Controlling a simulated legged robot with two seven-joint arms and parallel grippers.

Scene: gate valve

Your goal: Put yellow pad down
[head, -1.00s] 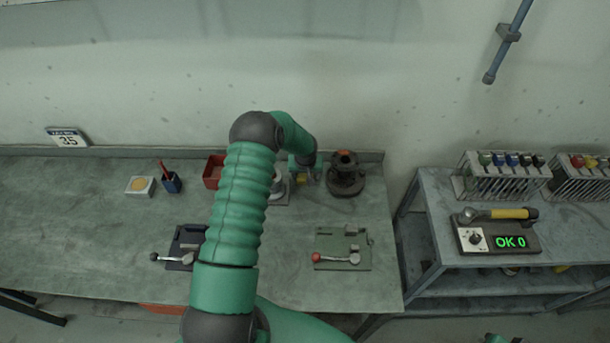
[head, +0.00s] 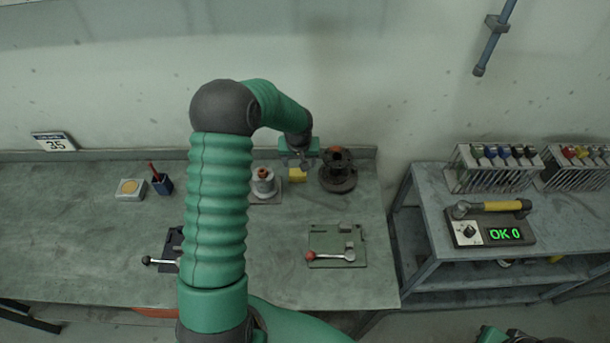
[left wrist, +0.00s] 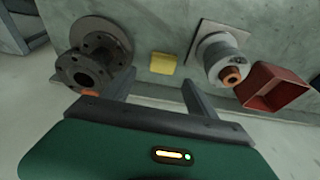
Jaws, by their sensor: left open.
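The yellow pad (head: 297,174) lies on the grey bench top between the dark flanged valve body and the white cylinder. It also shows in the left wrist view (left wrist: 163,63), lying flat with bare bench around it. My left gripper (head: 297,163) is open just above and behind the pad. In the left wrist view its two fingers (left wrist: 157,88) are spread apart with nothing between them, and the pad is beyond the tips. My right gripper cannot be made out in these frames.
The dark flanged valve body (head: 338,172) and the white cylinder with a copper-coloured top (head: 263,182) stand on either side of the pad. A red bin (left wrist: 272,87) is beside the cylinder. A green plate with a red-knobbed lever (head: 337,247) lies nearer the front. Open bench lies in front of the pad.

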